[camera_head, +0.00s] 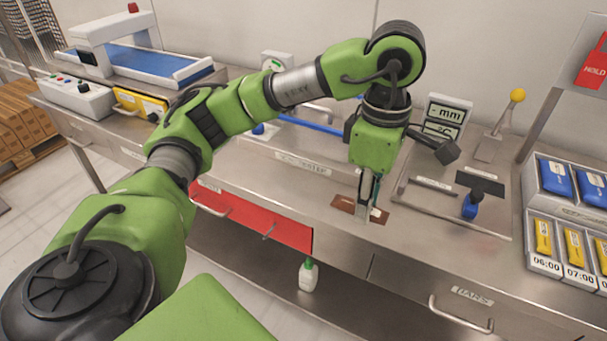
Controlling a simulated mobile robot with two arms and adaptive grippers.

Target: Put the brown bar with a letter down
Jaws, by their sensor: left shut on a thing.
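The brown bar (343,204) shows as a flat brown shape at the steel counter's front part, on both sides of my left gripper's fingers. My left gripper (366,208) points down and is shut on the brown bar. The fingers hide its middle. No letter is readable on it, and I cannot tell whether it touches the counter or is just above it. My right gripper is not in view.
Displays (446,115) and a yellow-knobbed lever (517,96) stand behind. Blue and yellow packs fill a rack (545,266) at right. A red drawer (252,217) is below. Counter left of the bar is mostly clear.

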